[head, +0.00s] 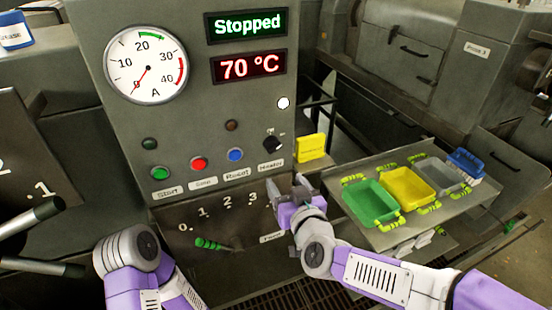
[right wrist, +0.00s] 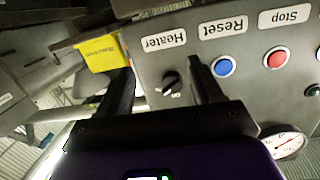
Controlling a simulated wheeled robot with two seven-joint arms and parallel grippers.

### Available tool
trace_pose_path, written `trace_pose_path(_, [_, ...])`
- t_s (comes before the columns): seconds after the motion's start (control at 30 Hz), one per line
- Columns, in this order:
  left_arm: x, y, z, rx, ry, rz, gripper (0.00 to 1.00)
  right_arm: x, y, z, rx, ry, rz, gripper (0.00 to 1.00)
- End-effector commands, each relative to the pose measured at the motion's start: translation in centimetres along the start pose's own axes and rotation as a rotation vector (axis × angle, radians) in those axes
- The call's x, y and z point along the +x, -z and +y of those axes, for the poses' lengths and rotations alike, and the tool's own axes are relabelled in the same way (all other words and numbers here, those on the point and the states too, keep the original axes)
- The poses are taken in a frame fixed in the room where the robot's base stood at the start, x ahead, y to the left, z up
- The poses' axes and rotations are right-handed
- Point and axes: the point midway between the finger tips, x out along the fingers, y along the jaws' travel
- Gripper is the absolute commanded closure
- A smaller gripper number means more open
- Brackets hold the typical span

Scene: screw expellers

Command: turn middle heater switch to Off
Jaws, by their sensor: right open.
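The heater switch (head: 272,143) is a black rotary knob on the grey control panel (head: 190,120), just above the Heater label (head: 270,164). It also shows in the right wrist view (right wrist: 171,83), where the panel appears upside down. The marks around the knob are too small to read surely, so I cannot tell its setting. My right gripper (head: 287,186) is open and empty, below the switch in the head view. In the right wrist view my right gripper (right wrist: 163,72) has the switch between its two fingers in the picture, with no visible contact.
The blue Reset button (head: 235,155) and red Stop button (head: 199,163) sit left of the switch. A yellow box (head: 311,148) is to its right. Coloured trays stand on a metal table (head: 455,203) at right. A green-handled lever (head: 208,244) is below.

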Motion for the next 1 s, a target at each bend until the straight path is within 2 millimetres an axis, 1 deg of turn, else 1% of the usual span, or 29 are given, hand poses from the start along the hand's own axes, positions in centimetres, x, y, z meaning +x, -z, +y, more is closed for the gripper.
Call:
trace_pose_path(0.03, [0.3, 0.0, -0.1, 0.0, 0.0, 0.0, 1.0, -0.9, 1.9, -0.5, 0.002, 0.007, 0.052, 0.34])
trace_pose_path(0.1, [0.5, 0.0, -0.2, 0.0, 0.0, 0.0, 1.0, -1.7, 3.8, -0.8, 0.002, 0.01, 0.097, 0.34])
trace_pose_path(0.2, [0.6, 0.0, -0.2, 0.0, 0.0, 0.0, 1.0, -2.0, 5.1, -1.0, 0.003, 0.011, 0.128, 0.34])
trace_pose_path(0.27, [0.7, 0.0, -0.2, 0.0, 0.0, 0.0, 1.0, -1.7, 5.3, -1.0, 0.003, 0.011, 0.133, 0.34])
trace_pose_path(0.6, [1.3, 0.1, -0.5, 0.0, 0.0, 0.0, 1.0, 3.4, 5.9, -1.0, 0.003, 0.01, 0.131, 0.34])
trace_pose_path(0.7, [1.3, 0.1, -0.5, 0.0, 0.0, 0.0, 1.0, 4.4, 6.1, -1.0, 0.002, 0.011, 0.131, 0.34])
trace_pose_path(0.83, [1.4, 0.1, -0.5, 0.0, 0.0, 0.0, 1.0, 5.0, 6.2, -1.0, 0.003, 0.012, 0.131, 0.34])
trace_pose_path(1.0, [1.4, 0.1, -0.5, 0.0, 0.0, 0.0, 1.0, 5.1, 6.2, -1.0, 0.003, 0.012, 0.131, 0.34])
